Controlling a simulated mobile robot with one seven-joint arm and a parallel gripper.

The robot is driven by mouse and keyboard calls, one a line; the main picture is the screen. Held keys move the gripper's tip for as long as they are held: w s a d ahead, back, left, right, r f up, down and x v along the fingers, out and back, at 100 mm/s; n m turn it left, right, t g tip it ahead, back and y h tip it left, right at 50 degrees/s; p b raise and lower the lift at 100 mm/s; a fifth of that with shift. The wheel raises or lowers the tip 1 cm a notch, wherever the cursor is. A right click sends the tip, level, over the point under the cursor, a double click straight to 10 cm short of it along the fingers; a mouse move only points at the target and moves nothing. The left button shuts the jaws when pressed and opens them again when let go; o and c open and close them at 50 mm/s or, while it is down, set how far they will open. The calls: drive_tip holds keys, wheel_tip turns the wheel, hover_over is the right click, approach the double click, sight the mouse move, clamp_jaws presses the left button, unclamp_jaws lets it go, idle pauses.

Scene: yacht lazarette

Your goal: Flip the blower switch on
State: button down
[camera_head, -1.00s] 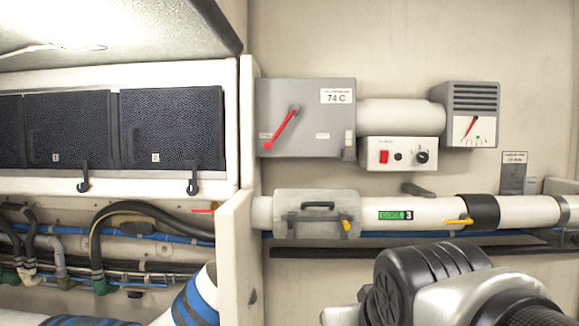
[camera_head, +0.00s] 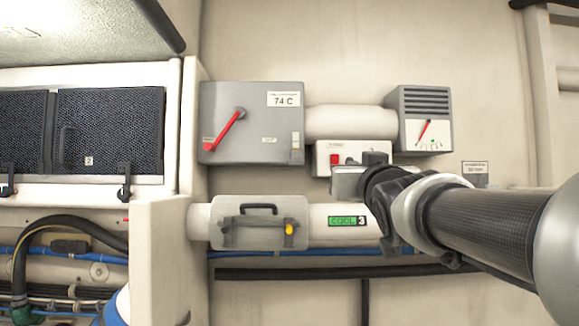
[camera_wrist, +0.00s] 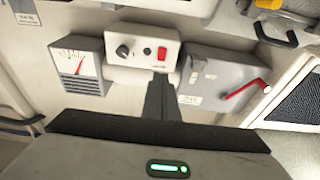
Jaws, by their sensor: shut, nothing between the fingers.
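A white control box (camera_head: 322,156) on the wall carries a red rocker switch (camera_head: 335,159); its label is too small to read. In the wrist view the box (camera_wrist: 128,48) appears turned over, with a dark knob (camera_wrist: 122,51) and the red switch (camera_wrist: 162,54). My gripper (camera_wrist: 160,80) is shut and empty, its fingertips just beneath the red switch in that picture. I cannot tell whether they touch the box. In the head view my arm and gripper hide the box's right part, including the knob. Which way the switch is tipped is unclear.
A grey box with a red lever (camera_head: 224,131) is left of the control box. A gauge box (camera_head: 425,132) is to its right. Below runs a white pipe (camera_head: 330,210) with a grey latched housing (camera_head: 262,224). A wall panel edge (camera_head: 158,250) stands at left.

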sight(336, 157)
drive_tip(key=p+x, duration=0.7)
drive_tip(key=x, duration=0.6)
drive_tip(key=shift+r+p, duration=0.2)
drive_tip(key=shift+p, duration=0.2)
drive_tip(key=shift+w+f, duration=0.15)
drive_tip(key=shift+w, duration=0.35)
